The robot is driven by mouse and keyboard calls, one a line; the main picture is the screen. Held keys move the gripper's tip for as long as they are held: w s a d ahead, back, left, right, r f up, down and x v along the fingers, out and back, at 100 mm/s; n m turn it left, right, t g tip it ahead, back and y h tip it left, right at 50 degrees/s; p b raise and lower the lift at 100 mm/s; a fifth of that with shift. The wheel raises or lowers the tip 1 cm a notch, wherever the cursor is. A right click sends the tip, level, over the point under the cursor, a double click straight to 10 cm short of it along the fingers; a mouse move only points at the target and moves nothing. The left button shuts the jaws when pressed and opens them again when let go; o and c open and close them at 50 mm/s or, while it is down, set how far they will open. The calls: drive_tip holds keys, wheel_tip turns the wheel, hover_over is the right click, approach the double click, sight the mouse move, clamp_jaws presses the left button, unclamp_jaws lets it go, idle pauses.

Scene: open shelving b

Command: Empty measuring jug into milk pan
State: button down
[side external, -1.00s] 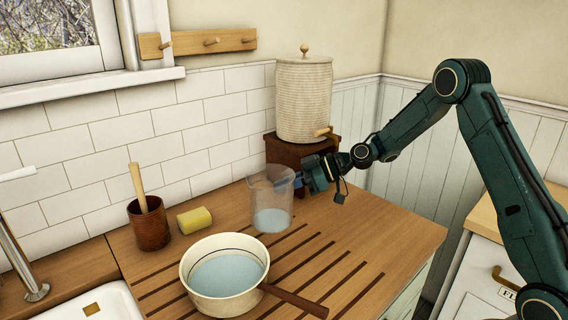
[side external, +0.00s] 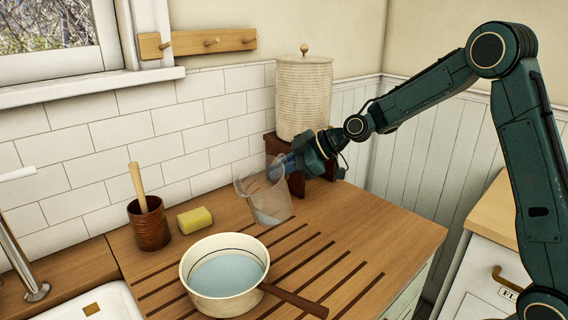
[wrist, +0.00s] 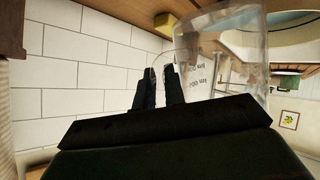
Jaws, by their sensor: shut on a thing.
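The clear measuring jug (side external: 266,196) is held above the wooden counter, behind and right of the pan, tilted with its mouth toward the left. A little bluish liquid shows low in it. My gripper (side external: 287,165) is shut on the jug at its right side; the exact grip is partly hidden. In the wrist view the gripper fingers (wrist: 160,88) are close together at the jug (wrist: 215,62). The cream milk pan (side external: 224,274) stands upright on the counter with bluish liquid inside, its brown handle pointing lower right.
A brown pot (side external: 149,228) with a wooden-handled tool and a yellow sponge (side external: 195,220) stand left of the jug. A ribbed crock (side external: 303,100) on a wooden stand is behind my gripper. The sink (side external: 108,305) is at lower left. The grooved counter right of the pan is clear.

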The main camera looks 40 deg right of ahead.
sight(272, 173)
drive_tip(key=a+r, duration=0.1)
drive_tip(key=a+r+n+h, duration=0.1)
drive_tip(key=r, duration=0.1)
drive_tip(key=s+a+r+h, duration=0.1)
drive_tip(key=r, duration=0.1)
drive_tip(key=shift+a+n, duration=0.2)
drive_tip(key=shift+n, duration=0.1)
drive_tip(key=shift+s+a+r+n+t+h, duration=0.15)
drive_tip(key=shift+a+r+n+h, duration=0.15)
drive_tip(key=shift+r+h, duration=0.25)
drive_tip(key=shift+a+r+n+t+h, duration=0.2)
drive_tip(key=shift+a+r+n+h, duration=0.15)
drive_tip(key=shift+r, duration=0.4)
drive_tip(key=shift+s+a+r+n+t+h, duration=0.15)
drive_tip(key=shift+a+r+h, duration=0.1)
drive_tip(key=shift+r+h, duration=0.35)
drive_tip(key=s+a+r+n+t+h, duration=0.2)
drive_tip(key=a+r+n+h, duration=0.1)
drive_tip(key=a, duration=0.5)
drive_tip(key=s+a+r+n+t+h, duration=0.2)
drive_tip(key=a+r+n+h, duration=0.1)
drive_tip(key=a, duration=0.5)
drive_tip(key=shift+r+n+h, duration=0.4)
drive_tip(key=shift+r+h, duration=0.5)
idle(0.7)
idle(0.8)
